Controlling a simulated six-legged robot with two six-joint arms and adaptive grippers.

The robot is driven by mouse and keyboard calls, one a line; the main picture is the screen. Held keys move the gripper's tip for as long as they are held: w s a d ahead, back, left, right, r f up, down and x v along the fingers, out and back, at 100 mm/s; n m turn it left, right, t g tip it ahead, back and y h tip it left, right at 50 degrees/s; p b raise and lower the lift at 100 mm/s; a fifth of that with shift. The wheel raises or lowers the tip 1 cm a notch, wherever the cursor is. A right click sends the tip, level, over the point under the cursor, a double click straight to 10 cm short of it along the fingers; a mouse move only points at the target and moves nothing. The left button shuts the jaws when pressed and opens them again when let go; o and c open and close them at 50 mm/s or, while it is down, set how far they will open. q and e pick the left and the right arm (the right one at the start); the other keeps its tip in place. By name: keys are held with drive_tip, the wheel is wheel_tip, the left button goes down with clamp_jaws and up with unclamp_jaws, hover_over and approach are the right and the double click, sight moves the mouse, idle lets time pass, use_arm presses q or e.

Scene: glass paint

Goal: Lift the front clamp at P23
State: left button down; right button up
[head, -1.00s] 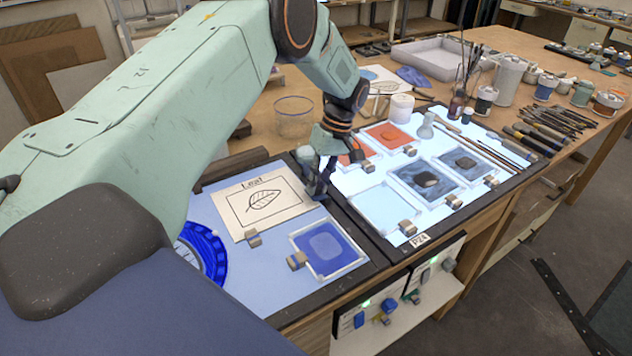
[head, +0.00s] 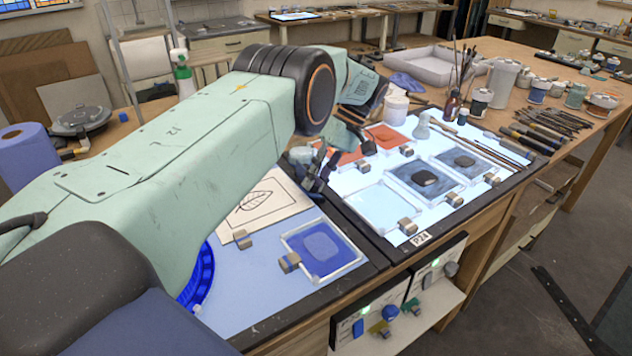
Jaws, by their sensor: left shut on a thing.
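My left arm comes in from the left, and its left gripper (head: 318,172) is above the gap between the two work panels, near the right corner of the leaf drawing (head: 262,205). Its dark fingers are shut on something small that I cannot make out. One small grey-tan clamp (head: 243,240) is at the front edge of the leaf drawing. Another clamp (head: 289,262) is at the left edge of the framed blue glass tile (head: 321,247). The gripper is apart from both. A "P24" label (head: 421,238) is on the right panel; I see no P23 label. My right gripper is out of view.
The lit right panel (head: 378,236) holds several glass tiles with clamps (head: 407,226). Bottles and a brush jar (head: 452,105) stand behind it. A blue ring-shaped thing (head: 203,272) is partly hidden under my arm. Switch boxes (head: 372,312) hang at the front.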

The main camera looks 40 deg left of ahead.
use_arm(q)
drive_tip(key=shift+d, duration=0.1)
drive_tip(key=c, duration=1.2)
unclamp_jaws()
wheel_tip(320, 180, up, 10)
drive_tip(key=shift+r, duration=0.1)
